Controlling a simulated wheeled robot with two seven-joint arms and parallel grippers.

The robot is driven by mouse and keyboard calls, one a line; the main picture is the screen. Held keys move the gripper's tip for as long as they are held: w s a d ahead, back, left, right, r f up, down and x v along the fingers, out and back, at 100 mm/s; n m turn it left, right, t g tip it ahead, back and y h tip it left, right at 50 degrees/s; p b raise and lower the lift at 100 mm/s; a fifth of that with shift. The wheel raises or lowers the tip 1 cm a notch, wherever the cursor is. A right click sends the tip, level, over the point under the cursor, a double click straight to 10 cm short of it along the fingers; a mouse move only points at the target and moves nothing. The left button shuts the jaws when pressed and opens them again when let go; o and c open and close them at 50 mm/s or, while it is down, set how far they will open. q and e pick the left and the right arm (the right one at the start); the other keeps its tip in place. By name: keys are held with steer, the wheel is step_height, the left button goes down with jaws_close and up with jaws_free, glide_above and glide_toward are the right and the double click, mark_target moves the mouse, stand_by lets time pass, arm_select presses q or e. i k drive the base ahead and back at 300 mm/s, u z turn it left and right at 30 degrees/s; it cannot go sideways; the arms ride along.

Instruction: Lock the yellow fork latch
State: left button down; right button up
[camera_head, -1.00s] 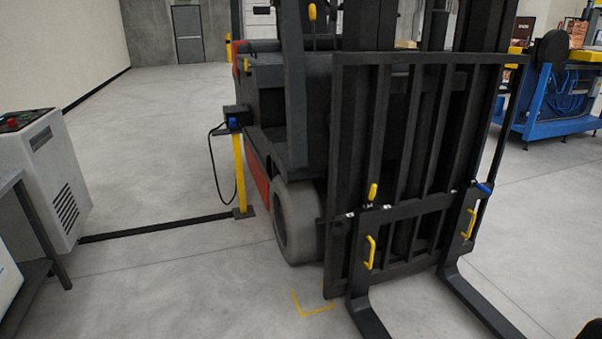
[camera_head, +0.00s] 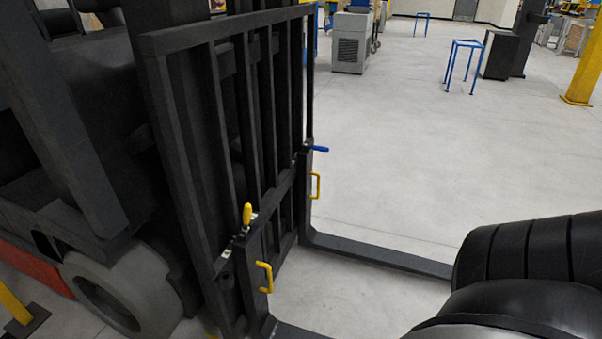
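The yellow fork latch (camera_head: 247,214) stands upright on top of the near fork's hanger, on the forklift's black carriage (camera_head: 284,184). A yellow handle (camera_head: 265,277) sits below it on the side of the same fork. The far fork carries a blue latch (camera_head: 319,148), which lies about level and points right, with another yellow handle (camera_head: 315,186) below it. A black arm link of mine fills the lower right corner, well to the right of the latches. Neither of my grippers shows.
The forklift's wheel (camera_head: 122,290) and dark body fill the left. The far fork's tine (camera_head: 380,255) runs low to the right. Open floor (camera_head: 420,150) lies beyond it. A blue stand (camera_head: 462,65) and a yellow post (camera_head: 585,70) are farther back.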

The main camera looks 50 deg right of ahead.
mark_target(247, 209)
steer(key=z, duration=0.7)
steer(key=i, duration=0.55)
steer(key=z, duration=1.15)
steer(key=k, duration=1.3)
steer(key=u, duration=0.15)
steer(key=i, duration=0.75)
steer(key=u, duration=1.1)
steer(key=i, duration=0.7)
